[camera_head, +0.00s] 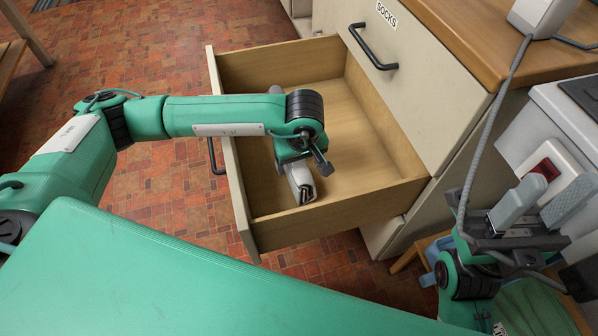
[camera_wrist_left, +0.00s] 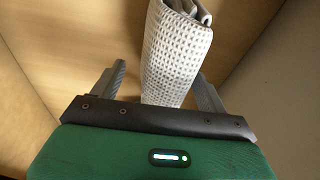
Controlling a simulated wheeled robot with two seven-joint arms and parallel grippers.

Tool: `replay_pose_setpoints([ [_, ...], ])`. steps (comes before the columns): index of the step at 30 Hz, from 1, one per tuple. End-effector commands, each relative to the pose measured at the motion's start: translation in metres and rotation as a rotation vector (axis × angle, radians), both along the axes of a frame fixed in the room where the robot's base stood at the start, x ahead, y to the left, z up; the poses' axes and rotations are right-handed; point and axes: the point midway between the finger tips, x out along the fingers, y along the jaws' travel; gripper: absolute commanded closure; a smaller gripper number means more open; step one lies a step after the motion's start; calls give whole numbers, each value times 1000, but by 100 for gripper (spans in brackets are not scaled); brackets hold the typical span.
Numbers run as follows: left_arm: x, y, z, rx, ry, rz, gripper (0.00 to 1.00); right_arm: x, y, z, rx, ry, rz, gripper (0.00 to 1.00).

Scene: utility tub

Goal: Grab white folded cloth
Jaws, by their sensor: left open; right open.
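The white folded cloth (camera_head: 302,184) lies in the open wooden drawer (camera_head: 352,205), near its front left part. In the left wrist view the cloth (camera_wrist_left: 177,50) has a waffle texture and lies between the two fingers. My left gripper (camera_wrist_left: 162,85) is open, one finger on each side of the cloth, with a gap at the left finger. In the head view my left gripper (camera_head: 305,165) reaches down into the drawer and hides part of the cloth. My right gripper (camera_head: 535,205) is open and empty at the right, away from the drawer.
The drawer's front panel (camera_head: 228,160) and side walls surround the cloth. A closed drawer labelled SOCKS (camera_head: 405,85) is above it. A grey-white appliance (camera_head: 570,120) stands at the right, near my right gripper. The rest of the drawer floor is bare.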

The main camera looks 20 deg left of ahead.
Motion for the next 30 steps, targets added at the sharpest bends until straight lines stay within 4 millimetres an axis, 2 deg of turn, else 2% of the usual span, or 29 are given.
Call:
replay_pose_setpoints([
  [1,1,1,-11,1,1,1,24,0,0,-3,2,-12,0,58],
  [2,1,1,-13,0,0,1,24,0,0,-2,1,-17,1,58],
  [9,2,2,-13,-1,-1,0,24,0,0,5,1,-29,1,58],
  [11,2,2,-13,-1,-1,1,33,0,0,5,1,-29,1,58],
  [17,2,2,-13,-1,-1,1,72,0,0,3,3,-20,1,58],
  [26,2,2,-11,0,-1,1,72,0,0,3,6,-19,-1,58],
  [30,2,2,-2,0,-2,1,72,-1,0,6,6,-21,-1,58],
])
